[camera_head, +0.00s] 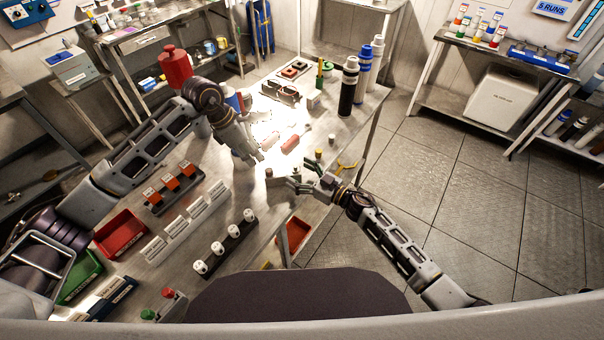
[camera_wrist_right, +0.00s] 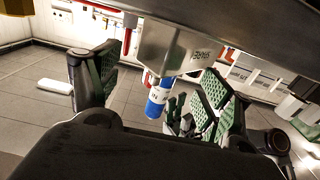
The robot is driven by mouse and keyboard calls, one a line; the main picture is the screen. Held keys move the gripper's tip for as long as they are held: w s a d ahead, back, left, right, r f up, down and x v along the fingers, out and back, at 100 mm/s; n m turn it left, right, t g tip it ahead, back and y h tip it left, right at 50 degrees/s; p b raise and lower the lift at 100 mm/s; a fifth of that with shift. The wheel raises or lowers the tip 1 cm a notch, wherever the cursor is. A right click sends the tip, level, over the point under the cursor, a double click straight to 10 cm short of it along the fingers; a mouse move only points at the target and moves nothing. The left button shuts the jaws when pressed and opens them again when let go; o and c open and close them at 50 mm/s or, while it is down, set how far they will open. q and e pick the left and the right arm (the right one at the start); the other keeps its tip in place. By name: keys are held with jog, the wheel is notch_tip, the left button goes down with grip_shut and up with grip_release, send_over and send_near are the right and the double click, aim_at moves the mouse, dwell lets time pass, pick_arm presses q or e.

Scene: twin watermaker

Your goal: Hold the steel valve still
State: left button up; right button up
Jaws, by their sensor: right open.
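In the right wrist view a brushed-steel block (camera_wrist_right: 178,45) with dark lettering stands beyond my right gripper (camera_wrist_right: 155,92); it may be the steel valve, but I cannot tell for certain. The green-padded fingers are apart with no object clearly held between them. A blue and white cylinder (camera_wrist_right: 158,97) shows below the block. In the head view my right gripper (camera_head: 306,186) is at the bench's right edge, near a yellow forked piece (camera_head: 346,166) and small upright fittings (camera_head: 318,154). My left gripper (camera_head: 248,151) is over the bench, and its finger opening is unclear.
The steel bench (camera_head: 215,172) carries a red bin (camera_head: 121,233), a rack with orange-topped items (camera_head: 172,188), a row of white-capped parts (camera_head: 226,243) and a red block (camera_head: 291,143). Tall bottles (camera_head: 348,88) stand at its far right. Open floor (camera_head: 450,170) lies right of the bench.

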grip_shut()
dwell(0.5)
jog(key=c, duration=1.7)
grip_release()
jog(key=o, duration=0.5)
jog(key=shift+c, duration=0.2)
jog(key=shift+s+d, duration=0.1)
jog(key=v, duration=1.1)
jog(key=shift+s+d, duration=0.25)
jog(key=shift+d, duration=0.05)
